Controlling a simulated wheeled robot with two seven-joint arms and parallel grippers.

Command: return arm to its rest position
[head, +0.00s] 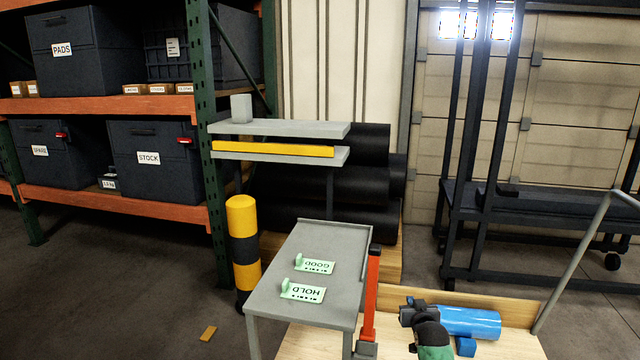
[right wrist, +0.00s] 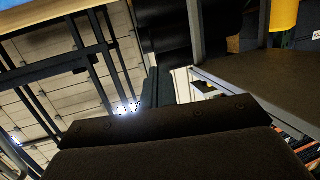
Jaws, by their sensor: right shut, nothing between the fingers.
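My right gripper (head: 430,335) is low in the head view, right of centre. It is a dark, rounded shape above a green part and looks small from here. It is shut and empty. It overlaps the near side of a blue cylinder (head: 470,321), and I cannot tell whether they touch. In the right wrist view, the dark gripper body (right wrist: 170,140) fills the lower part and holds nothing. My left gripper is not in view.
A grey table (head: 300,240) with GOOD and HOLD plates stands left of a red post (head: 371,290). A dark rack (head: 540,210) stands right.

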